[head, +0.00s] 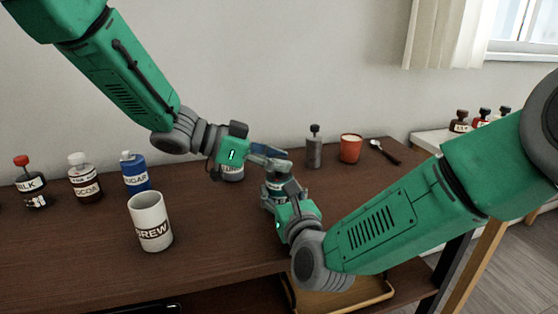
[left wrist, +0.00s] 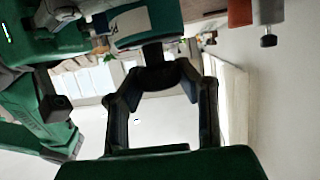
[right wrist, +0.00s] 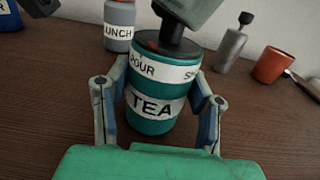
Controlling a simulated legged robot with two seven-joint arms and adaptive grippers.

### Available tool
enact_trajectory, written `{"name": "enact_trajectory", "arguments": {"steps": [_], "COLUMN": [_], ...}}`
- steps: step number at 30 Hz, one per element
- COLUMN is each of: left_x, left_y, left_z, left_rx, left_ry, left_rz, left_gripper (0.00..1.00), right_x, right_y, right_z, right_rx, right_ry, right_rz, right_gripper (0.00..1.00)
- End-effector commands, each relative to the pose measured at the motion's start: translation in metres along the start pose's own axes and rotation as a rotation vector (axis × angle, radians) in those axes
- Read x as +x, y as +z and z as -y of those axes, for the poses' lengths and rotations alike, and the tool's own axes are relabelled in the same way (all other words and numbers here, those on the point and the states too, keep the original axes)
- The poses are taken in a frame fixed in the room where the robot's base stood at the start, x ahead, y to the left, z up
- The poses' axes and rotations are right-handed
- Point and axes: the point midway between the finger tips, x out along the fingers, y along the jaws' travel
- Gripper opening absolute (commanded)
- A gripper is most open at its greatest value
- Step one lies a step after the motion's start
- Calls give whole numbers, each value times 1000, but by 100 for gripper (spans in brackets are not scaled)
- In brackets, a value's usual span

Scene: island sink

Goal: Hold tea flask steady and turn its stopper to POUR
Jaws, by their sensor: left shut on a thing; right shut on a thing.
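The tea flask (right wrist: 152,122) is a teal cylinder, upright on the brown table, with white bands reading TEA and POUR and a partly hidden word starting with SH. In the head view it is mostly covered by my grippers. My right gripper (head: 284,196) is shut on the flask body, one finger on each side in the right wrist view. The dark stopper (left wrist: 160,75) sits on top of the flask. My left gripper (head: 276,160) is above the flask, its fingers shut around the stopper in the left wrist view. The stopper's pointing direction is hard to read.
A BREW mug (head: 150,222) stands front left, with cocoa (head: 84,178) and sugar (head: 134,172) bottles behind. A LUNCH flask (right wrist: 119,30) stands close behind the tea flask.

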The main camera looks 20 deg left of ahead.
Motion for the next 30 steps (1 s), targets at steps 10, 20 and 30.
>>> {"name": "enact_trajectory", "arguments": {"steps": [10, 20, 30], "left_x": [-1, -1, -2], "left_y": [4, 4, 5], "left_z": [4, 2, 1], "left_rx": [127, 246, 350], "left_ry": [295, 590, 852], "left_rz": [10, 13, 12], "left_gripper": [0, 0, 0], "right_x": [-2, -2, -1], "right_y": [-5, -5, -5], "right_z": [2, 3, 3], "right_rx": [0, 0, 1], "right_ry": [-4, -5, -7], "right_rz": [-10, -10, -10], "right_gripper": [16, 16, 16]}}
